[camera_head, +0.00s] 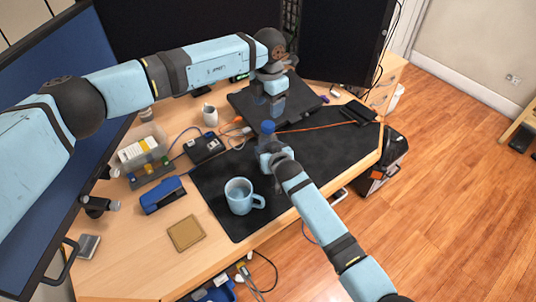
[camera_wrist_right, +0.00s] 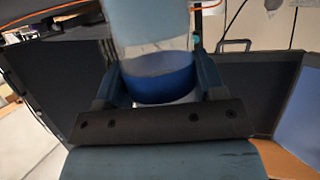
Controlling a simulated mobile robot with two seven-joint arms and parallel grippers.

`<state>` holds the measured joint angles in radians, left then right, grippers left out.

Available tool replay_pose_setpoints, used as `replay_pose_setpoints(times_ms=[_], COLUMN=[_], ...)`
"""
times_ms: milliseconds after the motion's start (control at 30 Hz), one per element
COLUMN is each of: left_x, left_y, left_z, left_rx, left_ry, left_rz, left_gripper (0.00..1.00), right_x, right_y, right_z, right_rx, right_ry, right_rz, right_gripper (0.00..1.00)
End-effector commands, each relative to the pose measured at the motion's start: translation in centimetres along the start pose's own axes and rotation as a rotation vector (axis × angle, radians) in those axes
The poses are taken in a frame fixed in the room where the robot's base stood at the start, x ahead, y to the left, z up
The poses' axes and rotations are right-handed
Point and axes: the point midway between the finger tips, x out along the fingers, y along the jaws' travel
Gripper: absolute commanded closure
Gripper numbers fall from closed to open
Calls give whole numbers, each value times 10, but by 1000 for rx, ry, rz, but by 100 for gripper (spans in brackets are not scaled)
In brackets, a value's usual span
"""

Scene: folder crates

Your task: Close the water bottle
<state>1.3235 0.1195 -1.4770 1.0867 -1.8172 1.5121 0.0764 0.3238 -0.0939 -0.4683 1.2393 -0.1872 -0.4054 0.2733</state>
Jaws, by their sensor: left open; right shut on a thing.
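The water bottle (camera_head: 267,138) stands near the middle of the black mat, with a blue top showing above my right gripper (camera_head: 270,152). My right gripper is shut on the bottle; its lower part is mostly hidden. In the right wrist view, a clear section and a blue band of the bottle (camera_wrist_right: 165,80) show between the two fingers. My left gripper (camera_head: 268,104) is open and empty, pointing down above and slightly behind the bottle. I cannot tell whether the blue top is seated tightly.
A light blue mug (camera_head: 240,195) stands on the black mat (camera_head: 215,182) in front of the bottle. A blue stapler (camera_head: 163,194), a coaster (camera_head: 186,233) and a clear box (camera_head: 142,150) are to the left. An orange cable crosses the desk.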

Motion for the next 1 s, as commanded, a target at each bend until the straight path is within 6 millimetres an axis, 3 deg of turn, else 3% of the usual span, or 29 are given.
replay_pose_setpoints(times_ms=[100,300,767,1000], left_x=[-5,-9,-6,17], left_y=[0,1,1,0], left_z=[-1,-1,-1,-1], left_rx=[-173,-323,-338,-338], left_ry=[1,1,1,3], left_rz=[-1,0,0,-1], left_gripper=[40,40,40,40], right_x=[0,0,0,0], right_y=[0,0,0,0], right_z=[0,0,0,0], right_rx=[0,0,0,0], right_ry=[0,0,0,0], right_rz=[0,0,0,0], right_gripper=[100,100,100,100])
